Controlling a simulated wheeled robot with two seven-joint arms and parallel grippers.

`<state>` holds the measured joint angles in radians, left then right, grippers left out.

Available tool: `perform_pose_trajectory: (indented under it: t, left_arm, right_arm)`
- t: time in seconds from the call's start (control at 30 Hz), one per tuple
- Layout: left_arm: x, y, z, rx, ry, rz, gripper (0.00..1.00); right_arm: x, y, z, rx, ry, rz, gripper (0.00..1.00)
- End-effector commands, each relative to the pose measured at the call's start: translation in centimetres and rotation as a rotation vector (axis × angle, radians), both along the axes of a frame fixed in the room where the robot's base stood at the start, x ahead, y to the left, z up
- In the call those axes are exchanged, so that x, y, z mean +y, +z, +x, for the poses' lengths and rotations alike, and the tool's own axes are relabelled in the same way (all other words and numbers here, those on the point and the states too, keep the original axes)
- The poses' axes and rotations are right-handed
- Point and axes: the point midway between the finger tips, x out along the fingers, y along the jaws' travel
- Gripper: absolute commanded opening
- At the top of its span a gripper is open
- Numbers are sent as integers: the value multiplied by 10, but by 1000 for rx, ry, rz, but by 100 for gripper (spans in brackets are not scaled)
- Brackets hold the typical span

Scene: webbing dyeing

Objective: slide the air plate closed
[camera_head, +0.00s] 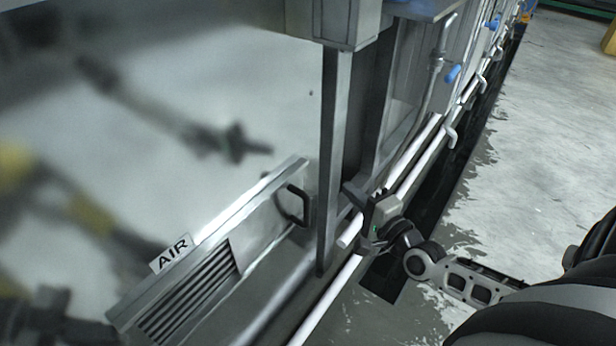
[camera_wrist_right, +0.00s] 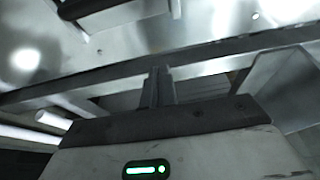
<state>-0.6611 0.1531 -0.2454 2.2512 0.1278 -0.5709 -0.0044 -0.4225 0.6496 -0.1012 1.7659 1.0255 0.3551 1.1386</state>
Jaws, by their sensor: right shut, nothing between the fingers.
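The air plate (camera_head: 262,215) is a flat metal slide with an AIR label (camera_head: 172,253) above it, low on the machine's shiny front. Dark vent slots (camera_head: 190,292) show at its lower left. Its black handle (camera_head: 297,205) is at the plate's right end; a dark bar (camera_wrist_right: 90,6) at the top left of the right wrist view looks like this handle. My right gripper (camera_head: 352,192) is shut and empty. It is to the right of the handle, apart from it, by the metal post. The shut fingers (camera_wrist_right: 158,86) also show in the right wrist view. My left gripper is not in view.
A vertical metal post (camera_head: 333,150) stands between the handle and my right arm. White pipes (camera_head: 325,300) run along the machine's base. Blue-handled valves (camera_head: 453,73) line the machine farther back. Grey floor (camera_head: 540,150) is open at the right. Blurred arm shapes are reflections in the panel.

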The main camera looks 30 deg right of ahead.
Motion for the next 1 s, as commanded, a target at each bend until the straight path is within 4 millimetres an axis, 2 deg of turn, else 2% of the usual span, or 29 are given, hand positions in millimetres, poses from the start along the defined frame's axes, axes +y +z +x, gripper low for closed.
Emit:
perform_pose_trajectory:
  t: [0.27, 0.37, 0.47, 0.9, 1.0]
  left_arm:
    - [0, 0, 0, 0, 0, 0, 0]
    - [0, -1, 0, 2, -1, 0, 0]
    - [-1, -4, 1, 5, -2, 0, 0]
    - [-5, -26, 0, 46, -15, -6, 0]
    - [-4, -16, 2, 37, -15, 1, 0]
  right_arm:
    - [1, 1, 1, 0, 2, -2, 0]
    - [1, 1, 7, -2, 2, -3, 0]
    - [2, 1, 20, -4, 2, -4, 0]
    - [7, 1, 104, -3, 3, -3, 0]
    - [24, 2, 93, 4, 5, 2, 0]
